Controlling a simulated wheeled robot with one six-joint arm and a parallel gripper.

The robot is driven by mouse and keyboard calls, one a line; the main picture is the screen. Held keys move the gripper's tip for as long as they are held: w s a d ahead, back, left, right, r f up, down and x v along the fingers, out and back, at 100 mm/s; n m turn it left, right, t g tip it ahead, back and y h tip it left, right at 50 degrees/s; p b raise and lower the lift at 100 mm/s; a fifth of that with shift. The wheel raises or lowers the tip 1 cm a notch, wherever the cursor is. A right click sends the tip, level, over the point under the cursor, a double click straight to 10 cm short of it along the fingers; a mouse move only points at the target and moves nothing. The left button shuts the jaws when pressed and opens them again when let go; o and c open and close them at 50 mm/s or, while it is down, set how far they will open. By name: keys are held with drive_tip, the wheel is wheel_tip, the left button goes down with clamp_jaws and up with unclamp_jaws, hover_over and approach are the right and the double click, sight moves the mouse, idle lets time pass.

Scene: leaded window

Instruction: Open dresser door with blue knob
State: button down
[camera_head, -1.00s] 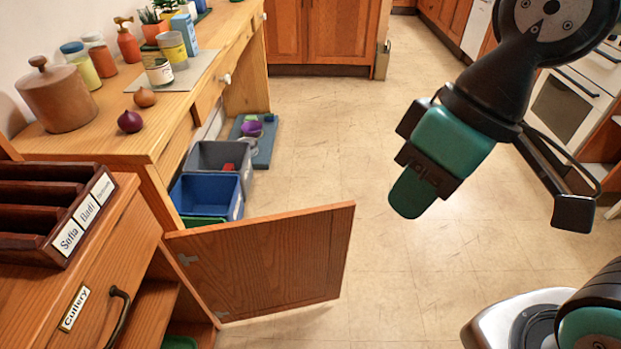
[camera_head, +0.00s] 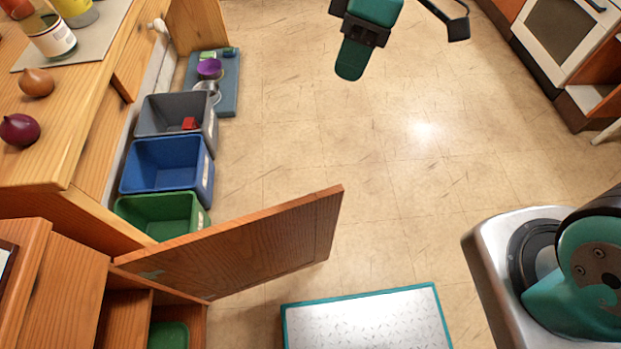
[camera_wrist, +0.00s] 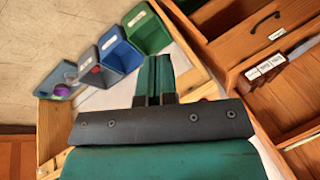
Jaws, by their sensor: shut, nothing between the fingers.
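The dresser door (camera_head: 245,245) is a wooden panel that stands swung wide open, jutting out over the floor from the dresser at the lower left. A hinge shows near its left end. No blue knob shows on the face I see; the door's other face is hidden. Behind it the open dresser compartment (camera_head: 125,325) shows, with a green item (camera_head: 168,335) inside. My gripper (camera_head: 351,60) is at the top middle of the head view, above the floor and well apart from the door. In the wrist view its fingers (camera_wrist: 155,75) are together and empty.
Green (camera_head: 165,212), blue (camera_head: 168,165) and grey (camera_head: 178,118) bins stand on the floor beside the wooden table. A teal-rimmed white panel (camera_head: 365,320) is at the bottom middle. An oven (camera_head: 565,45) stands at the upper right. The middle floor is clear.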

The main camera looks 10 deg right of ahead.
drive_tip(key=w+a+f+n+g, duration=0.2)
drive_tip(key=w+f+n, duration=0.2)
drive_tip(key=f, duration=0.6)
drive_tip(key=w+a+f+n+g, duration=0.2)
drive_tip(key=w+f+n, duration=0.15)
drive_tip(key=f, duration=0.65)
drive_tip(key=shift+n+h, duration=0.25)
drive_tip(key=shift+h, duration=0.05)
drive_tip(key=x, duration=0.4)
drive_tip(key=s+x, duration=0.1)
drive_tip(key=x, duration=0.2)
drive_tip(key=s+d+r+x, duration=0.1)
drive_tip(key=x, duration=0.3)
drive_tip(key=shift+s+f, duration=0.15)
drive_tip(key=shift+f, duration=0.05)
drive_tip(key=shift+s, duration=0.5)
